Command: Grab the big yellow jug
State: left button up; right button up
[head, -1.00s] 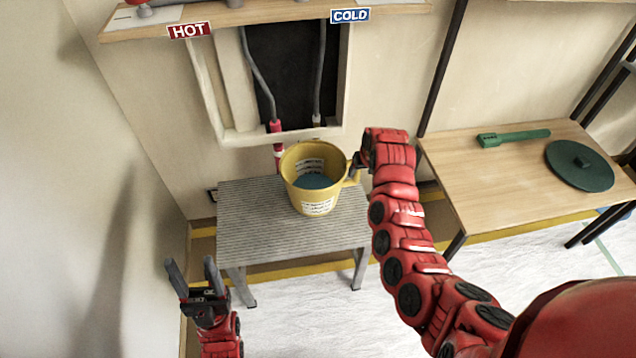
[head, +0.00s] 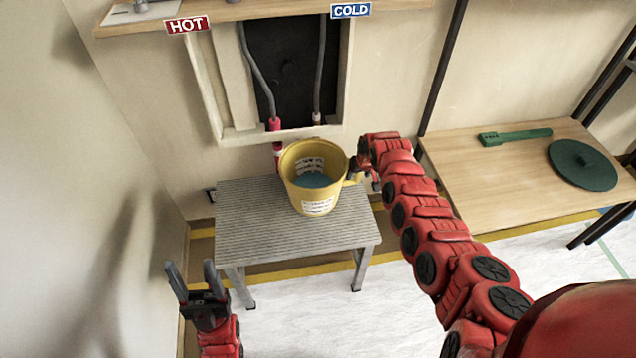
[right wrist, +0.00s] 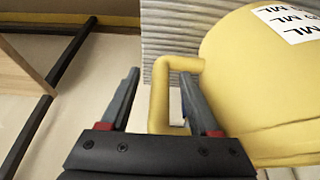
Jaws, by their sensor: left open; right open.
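The big yellow jug (head: 297,185) stands upright on the grey slatted stool, with blue liquid inside and white labels on it. Its handle points right, toward my right gripper (head: 360,172). In the right wrist view, the jug's body (right wrist: 235,75) fills the right side. Its yellow handle (right wrist: 159,95) lies between the two open fingers of my right gripper (right wrist: 157,95), which are apart on either side of it. My left gripper (head: 190,280) is open and empty at the lower left, away from the jug.
The grey slatted stool (head: 250,235) stands below a wall opening with pipes. A wooden table (head: 490,190) at the right holds a green flat tool (head: 515,137) and a dark green disc (head: 582,166). A wooden shelf (head: 240,13) with HOT and COLD signs is above.

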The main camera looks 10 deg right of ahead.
grip_shut()
dwell(0.4)
dwell(1.1)
